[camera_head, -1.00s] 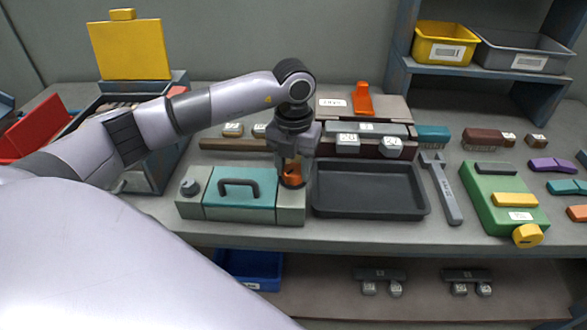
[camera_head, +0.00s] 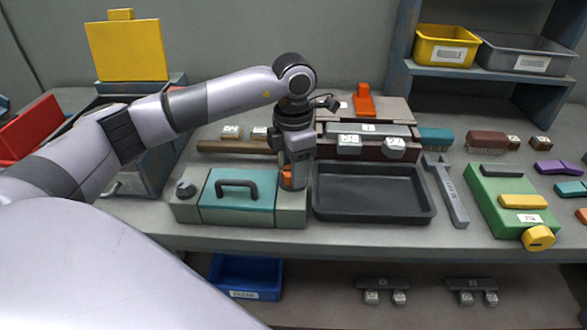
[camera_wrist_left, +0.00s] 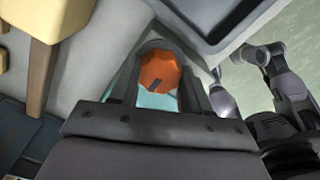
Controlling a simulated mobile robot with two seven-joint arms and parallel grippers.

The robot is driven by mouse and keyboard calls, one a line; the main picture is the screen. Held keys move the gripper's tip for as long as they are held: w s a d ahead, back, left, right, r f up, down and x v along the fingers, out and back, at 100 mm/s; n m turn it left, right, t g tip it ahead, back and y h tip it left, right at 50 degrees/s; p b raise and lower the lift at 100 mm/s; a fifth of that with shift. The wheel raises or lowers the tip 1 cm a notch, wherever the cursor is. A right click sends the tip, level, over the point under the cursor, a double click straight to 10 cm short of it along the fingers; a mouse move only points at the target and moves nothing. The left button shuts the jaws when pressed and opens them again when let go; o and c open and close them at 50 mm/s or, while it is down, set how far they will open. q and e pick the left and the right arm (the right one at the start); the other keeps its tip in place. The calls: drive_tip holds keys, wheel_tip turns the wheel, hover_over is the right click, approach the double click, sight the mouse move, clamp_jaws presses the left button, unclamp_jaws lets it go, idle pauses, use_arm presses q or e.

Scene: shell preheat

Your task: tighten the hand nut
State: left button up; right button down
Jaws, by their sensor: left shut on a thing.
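The orange hand nut (camera_head: 287,173) sits on the right end of a pale grey-green box with a teal lid (camera_head: 238,199) and a dark handle. My left gripper (camera_head: 293,181) points down over that end and hides much of the nut. In the left wrist view the lobed orange nut (camera_wrist_left: 160,72) lies between the two fingers of my left gripper (camera_wrist_left: 163,85), which is shut on it. A dark mark shows on the nut's face. My right gripper is not seen.
A dark empty tray (camera_head: 372,191) stands close to the right of the box. A grey wrench (camera_head: 447,190) and a green fixture with a yellow knob (camera_head: 539,238) lie further right. A grey knob (camera_head: 185,188) is on the box's left end.

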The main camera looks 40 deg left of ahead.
use_arm(q)
drive_tip(key=shift+m, duration=0.5)
drive_tip(key=shift+r, duration=0.1)
drive_tip(key=o, duration=1.1)
drive_tip(key=shift+c, duration=0.2)
wheel_tip(320, 180, up, 7)
drive_tip(key=shift+r, duration=0.1)
